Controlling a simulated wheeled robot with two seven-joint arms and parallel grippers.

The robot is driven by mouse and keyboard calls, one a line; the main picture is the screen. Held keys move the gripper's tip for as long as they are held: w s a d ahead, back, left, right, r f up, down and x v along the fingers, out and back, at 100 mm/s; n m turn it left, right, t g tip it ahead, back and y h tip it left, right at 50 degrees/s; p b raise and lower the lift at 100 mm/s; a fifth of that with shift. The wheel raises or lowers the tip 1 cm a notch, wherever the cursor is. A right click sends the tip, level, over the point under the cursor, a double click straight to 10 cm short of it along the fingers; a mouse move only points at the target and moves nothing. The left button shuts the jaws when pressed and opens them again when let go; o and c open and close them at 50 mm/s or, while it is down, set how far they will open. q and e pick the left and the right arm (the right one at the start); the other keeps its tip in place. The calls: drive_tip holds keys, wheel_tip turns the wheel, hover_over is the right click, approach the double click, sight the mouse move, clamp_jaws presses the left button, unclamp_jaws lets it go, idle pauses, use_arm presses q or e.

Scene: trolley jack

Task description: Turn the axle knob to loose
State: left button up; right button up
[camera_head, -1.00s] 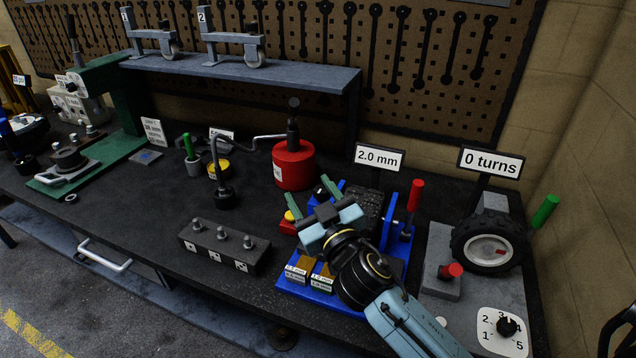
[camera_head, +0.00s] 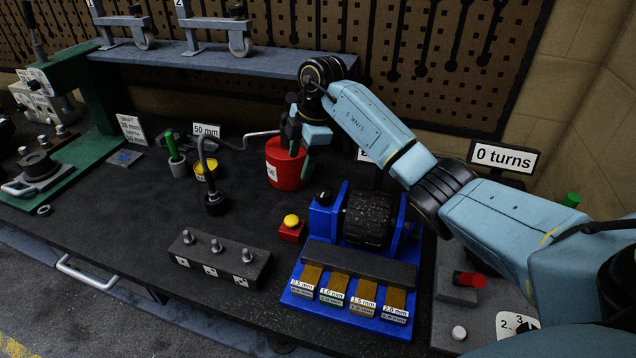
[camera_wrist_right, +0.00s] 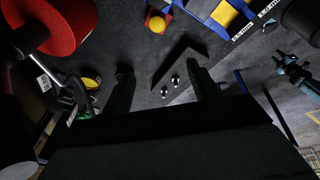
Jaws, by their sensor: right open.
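A second knob sits on the white numbered dial (camera_head: 508,324) at lower right, mostly hidden by my right arm. No label in view tells which is the axle knob, and no loose mark is readable. My right gripper (camera_head: 296,148) hangs in front of the red pot (camera_head: 275,165), up and left of the blue fixture. In the wrist view its two dark fingers (camera_wrist_right: 162,88) are apart with nothing held between them. My left gripper does not show in the head view.
A yellow button on a red base (camera_head: 291,222) is left of the fixture. A dark block with several bolts (camera_head: 215,262) is near the front edge.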

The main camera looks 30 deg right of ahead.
sight(324, 192)
drive_tip(key=d+r+m+g+h, duration=0.2)
drive_tip(key=d, duration=0.3)
drive_tip(key=f, duration=0.4)
drive_tip(key=f+p, duration=0.1)
drive_tip(key=f, duration=0.3)
drive_tip(key=s+f, duration=0.1)
drive_tip(key=f, duration=0.4)
drive_tip(key=shift+d+p, duration=0.2)
drive_tip(key=shift+p, duration=0.1)
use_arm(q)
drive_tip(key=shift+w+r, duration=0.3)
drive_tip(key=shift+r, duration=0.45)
use_arm(e)
drive_tip(key=c, duration=1)
